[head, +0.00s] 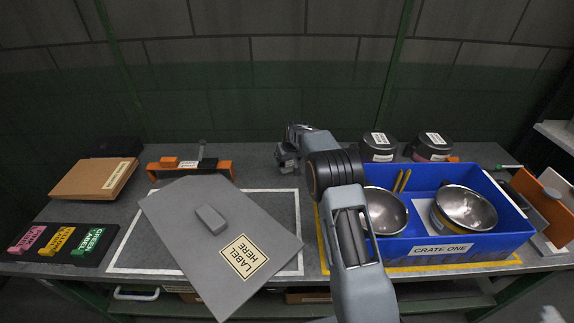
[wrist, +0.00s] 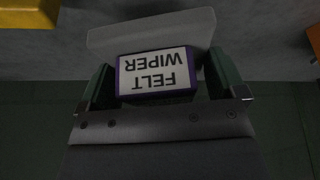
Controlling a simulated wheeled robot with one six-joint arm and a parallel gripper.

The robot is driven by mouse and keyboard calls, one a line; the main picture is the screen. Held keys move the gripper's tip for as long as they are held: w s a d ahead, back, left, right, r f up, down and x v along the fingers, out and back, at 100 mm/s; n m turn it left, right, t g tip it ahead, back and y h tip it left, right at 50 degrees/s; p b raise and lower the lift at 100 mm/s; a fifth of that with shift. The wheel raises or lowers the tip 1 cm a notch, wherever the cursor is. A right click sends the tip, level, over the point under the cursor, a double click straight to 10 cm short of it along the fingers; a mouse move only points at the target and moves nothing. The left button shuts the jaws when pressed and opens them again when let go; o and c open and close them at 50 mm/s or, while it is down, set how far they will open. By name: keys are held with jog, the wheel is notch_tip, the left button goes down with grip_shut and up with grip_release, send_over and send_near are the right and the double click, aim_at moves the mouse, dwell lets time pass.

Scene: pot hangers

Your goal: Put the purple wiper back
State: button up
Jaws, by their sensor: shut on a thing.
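My gripper (head: 287,158) is over the back middle of the bench in the head view, left of the blue crate. In the wrist view, my gripper (wrist: 160,85) is shut on the purple wiper (wrist: 119,76), a block with a white "FELT WIPER" label that reads upside down. A pale grey flat piece (wrist: 150,32) shows just beyond the wiper; I cannot tell whether they touch. I cannot make out the wiper in the head view.
A grey lid-like board (head: 185,240) with a "LABEL HERE" sticker overlaps a white-outlined area (head: 285,215). An orange stand (head: 224,166) is behind it. The blue crate (head: 400,249) holds pans at right. Dark pots (head: 378,142) stand behind it. Cardboard (head: 85,180) and colored label blocks (head: 60,240) are left.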

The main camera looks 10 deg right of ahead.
aim_at(288, 165)
jog(key=shift+w+f, duration=0.35)
jog(key=shift+f, duration=1.65)
jog(key=shift+f, duration=0.1)
jog(key=o, duration=0.5)
jog(key=shift+o, duration=0.2)
